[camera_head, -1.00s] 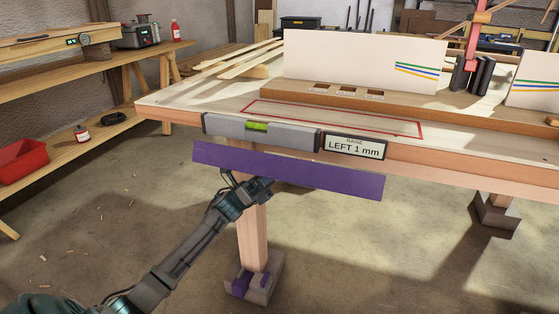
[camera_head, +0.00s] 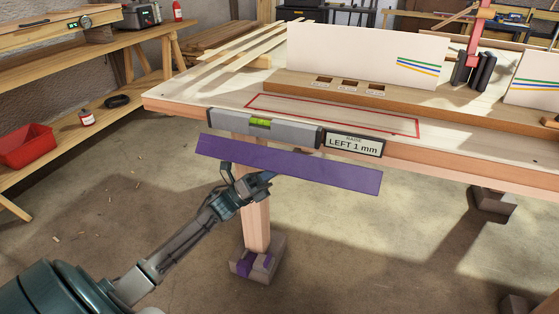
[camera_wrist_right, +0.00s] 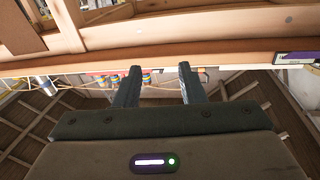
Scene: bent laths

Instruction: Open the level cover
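The level (camera_head: 265,127) lies along the front edge of the workbench, its green vial showing on top. A long purple panel, which looks like the level cover (camera_head: 300,168), hangs slanting along the bench front just below the level. My right gripper (camera_wrist_right: 158,75) is open and empty in the right wrist view.
A red outline (camera_head: 335,113) marks the bench top behind the level. A white board (camera_head: 365,55) stands farther back. A bench leg (camera_head: 256,222) rises just behind my left gripper. A side bench with a red bin (camera_head: 25,145) is at left.

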